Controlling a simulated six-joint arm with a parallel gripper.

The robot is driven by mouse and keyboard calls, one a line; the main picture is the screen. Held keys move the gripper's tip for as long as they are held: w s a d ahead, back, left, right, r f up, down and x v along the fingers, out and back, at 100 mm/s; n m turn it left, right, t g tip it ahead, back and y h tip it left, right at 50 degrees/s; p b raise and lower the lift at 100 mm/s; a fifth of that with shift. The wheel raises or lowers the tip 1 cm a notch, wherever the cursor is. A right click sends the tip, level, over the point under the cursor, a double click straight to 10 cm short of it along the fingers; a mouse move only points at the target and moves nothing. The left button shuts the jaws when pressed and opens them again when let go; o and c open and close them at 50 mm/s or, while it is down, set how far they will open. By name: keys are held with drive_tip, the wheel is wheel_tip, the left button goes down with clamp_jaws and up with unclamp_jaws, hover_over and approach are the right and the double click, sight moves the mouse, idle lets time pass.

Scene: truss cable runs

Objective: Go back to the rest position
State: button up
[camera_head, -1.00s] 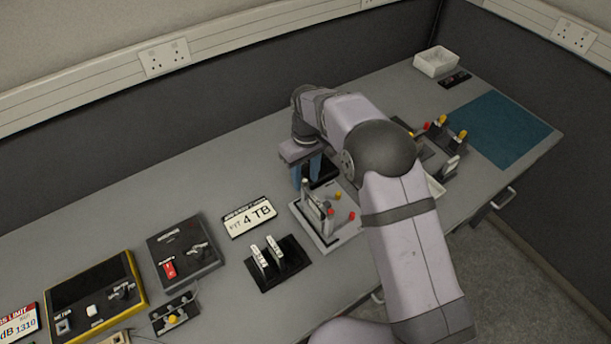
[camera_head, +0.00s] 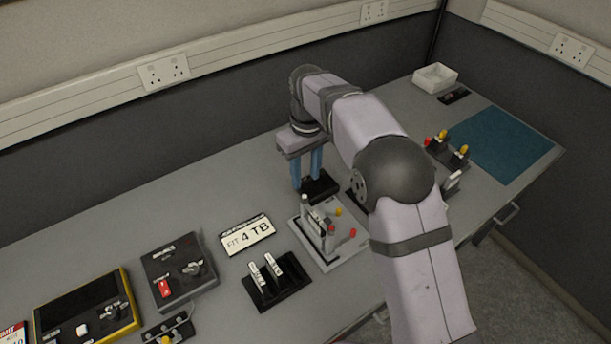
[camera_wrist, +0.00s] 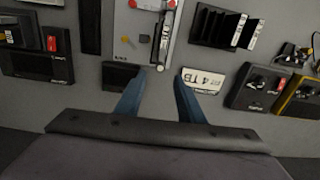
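My gripper (camera_head: 307,180) is empty above the bench, its two blue fingers pointing down. In the wrist view the gripper (camera_wrist: 160,74) shows its fingers apart with nothing held between them. In the head view, the fingertips overlap a small black block (camera_head: 322,188); I cannot tell the height between them. The pale fixture plate (camera_head: 318,250) with upright posts and red and yellow knobs is just in front of it. The plate also shows at the top of the wrist view (camera_wrist: 127,35).
A white tray (camera_head: 435,77) and teal mat (camera_head: 500,145) are at the far right.

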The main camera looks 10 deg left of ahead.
drive_tip(key=s+d+m, duration=0.3)
drive_tip(key=s+d, duration=0.1)
drive_tip(key=d, duration=0.4)
drive_tip(key=s+d+m, duration=0.2)
drive_tip(key=s+d, duration=0.2)
drive_tip(key=d, duration=0.5)
drive_tip(key=s+d+f+m, duration=0.2)
drive_tip(key=s+d, duration=0.3)
drive_tip(key=s, duration=0.3)
drive_tip(key=s+d+f+m, duration=0.1)
drive_tip(key=s+d+m, duration=0.1)
drive_tip(key=s+d, duration=0.2)
drive_tip(key=s, duration=0.3)
drive_tip(key=shift+s+d+f, duration=0.35)
drive_tip(key=shift+s, duration=0.05)
